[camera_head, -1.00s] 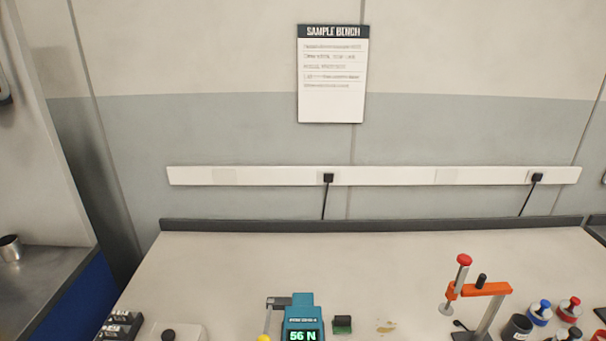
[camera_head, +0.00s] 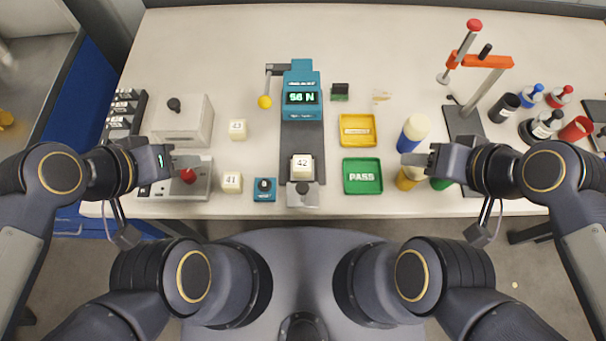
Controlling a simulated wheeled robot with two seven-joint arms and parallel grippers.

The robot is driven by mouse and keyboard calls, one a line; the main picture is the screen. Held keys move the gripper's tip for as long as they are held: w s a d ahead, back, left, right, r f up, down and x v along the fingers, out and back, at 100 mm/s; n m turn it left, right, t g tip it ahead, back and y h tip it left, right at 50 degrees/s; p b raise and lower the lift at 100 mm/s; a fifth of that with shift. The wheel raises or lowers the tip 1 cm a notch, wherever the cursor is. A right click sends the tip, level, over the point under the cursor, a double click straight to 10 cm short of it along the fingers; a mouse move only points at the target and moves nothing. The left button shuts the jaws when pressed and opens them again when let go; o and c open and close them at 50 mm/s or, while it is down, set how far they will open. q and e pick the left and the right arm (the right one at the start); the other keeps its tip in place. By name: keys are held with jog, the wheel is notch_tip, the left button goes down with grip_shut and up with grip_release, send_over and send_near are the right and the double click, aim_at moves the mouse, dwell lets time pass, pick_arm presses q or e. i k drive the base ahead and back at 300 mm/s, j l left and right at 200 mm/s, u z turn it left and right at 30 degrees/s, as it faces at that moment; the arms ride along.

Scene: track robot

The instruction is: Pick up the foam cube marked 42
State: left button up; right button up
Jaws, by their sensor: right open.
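The pale foam cube marked 42 (camera_head: 302,170) sits on the dark base of the teal force tester (camera_head: 302,92), near the bench's front edge. The tester's display reads 56 N. Nothing holds the cube from the sides. My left gripper (camera_head: 168,162) is well to the left of it, by a red knob; its finger gap is not clear. My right gripper (camera_head: 412,159) is well to the right of the cube, open and empty, by a white-capped blue bottle (camera_head: 410,138). Foam cubes marked 41 (camera_head: 231,183) and 43 (camera_head: 238,130) stand to the left.
A green PASS tray (camera_head: 362,189) and a yellow tray (camera_head: 343,130) lie right of the tester. A small blue box (camera_head: 264,196) stands left of cube 42. A grey device with a red knob (camera_head: 188,176) is below my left gripper. A clamp stand (camera_head: 466,122) is at right.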

aim_at(302, 164)
jog(key=k+z, duration=0.1)
jog(key=k, duration=0.55)
jog(key=z, duration=0.4)
jog(key=j+z, duration=0.15)
jog(key=z, duration=0.65)
jog(key=j+z, duration=0.1)
jog(key=z, duration=0.7)
jog(key=k+j+z, duration=0.15)
jog(key=k+j, duration=0.6)
